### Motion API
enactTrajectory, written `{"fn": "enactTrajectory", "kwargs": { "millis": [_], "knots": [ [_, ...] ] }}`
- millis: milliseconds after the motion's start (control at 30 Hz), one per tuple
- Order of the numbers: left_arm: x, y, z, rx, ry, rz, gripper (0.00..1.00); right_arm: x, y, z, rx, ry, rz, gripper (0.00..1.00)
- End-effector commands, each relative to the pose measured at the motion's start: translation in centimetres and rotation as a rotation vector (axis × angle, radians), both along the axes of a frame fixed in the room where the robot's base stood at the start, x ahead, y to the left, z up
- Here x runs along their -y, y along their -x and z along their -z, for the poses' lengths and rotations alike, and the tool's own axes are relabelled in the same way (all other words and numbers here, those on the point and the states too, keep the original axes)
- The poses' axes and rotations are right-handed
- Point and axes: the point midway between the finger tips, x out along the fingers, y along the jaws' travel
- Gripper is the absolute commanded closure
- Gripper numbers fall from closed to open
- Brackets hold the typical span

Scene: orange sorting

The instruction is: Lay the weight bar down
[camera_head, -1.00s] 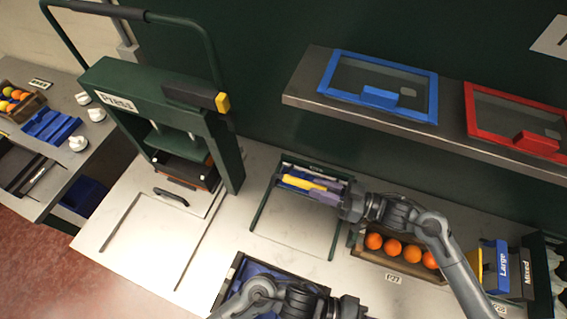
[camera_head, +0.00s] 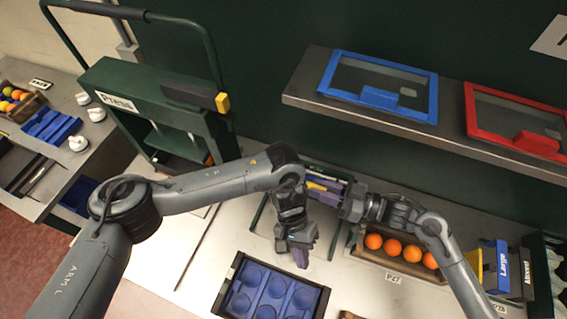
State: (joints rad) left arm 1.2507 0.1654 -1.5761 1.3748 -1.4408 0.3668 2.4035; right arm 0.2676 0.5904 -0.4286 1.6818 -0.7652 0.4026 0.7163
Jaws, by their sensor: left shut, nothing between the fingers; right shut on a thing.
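A yellow bar (camera_head: 316,186), which looks like the weight bar, lies in the purple fingers of my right gripper (camera_head: 329,190) at the back of the white worktop. My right gripper is shut on it. My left arm hides the bar's left part, so I cannot tell whether it touches what is below. My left gripper (camera_head: 301,258) is shut and empty, pointing down over the worktop, in front of the bar and just above the blue tray.
A blue tray with round hollows (camera_head: 322,300) sits at the front. A crate of oranges (camera_head: 353,249) stands to the right. The green press (camera_head: 150,100) is at the left. A shelf (camera_head: 300,92) with blue and red framed lids overhangs the back.

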Motion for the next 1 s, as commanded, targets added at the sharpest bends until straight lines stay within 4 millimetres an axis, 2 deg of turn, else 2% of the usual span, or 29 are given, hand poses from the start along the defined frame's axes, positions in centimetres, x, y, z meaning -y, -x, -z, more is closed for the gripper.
{"fn": "enactTrajectory", "kwargs": {
  "millis": [33, 200, 300, 400, 600, 700, 867, 1000],
  "knots": [
    [-1.1, -2.5, -1.2, 0.06, -0.039, -0.005, 1.0, 0.1, -0.1, 0.1, -0.001, 0.003, 0.004, 1.0],
    [-4.1, -9.4, -5.8, 0.242, -0.137, -0.03, 1.0, 0.1, -0.1, 0.1, -0.001, 0.003, 0.004, 1.0],
    [-5.3, -12.7, -9.2, 0.342, -0.171, -0.043, 1.0, 0.1, -0.1, 0.1, -0.001, 0.003, 0.004, 1.0],
    [-6.0, -15.1, -12.7, 0.43, -0.192, -0.05, 1.0, 0.1, -0.1, 0.1, -0.001, 0.003, 0.005, 1.0],
    [-6.3, -18.0, -18.7, 0.56, -0.197, -0.064, 1.0, 0.1, -0.1, 0.1, -0.001, 0.003, 0.005, 1.0],
    [-6.3, -18.6, -20.6, 0.598, -0.197, -0.068, 1.0, 0.1, -0.1, 0.2, -0.002, 0.002, 0.005, 1.0],
    [-6.3, -19.1, -21.5, 0.624, -0.196, -0.07, 1.0, 0.1, -0.1, 0.2, -0.002, 0.002, 0.005, 1.0],
    [-6.2, -19.2, -20.2, 0.626, -0.194, -0.071, 1.0, 0.1, -0.1, 0.2, -0.002, 0.003, 0.004, 1.0]
  ]
}}
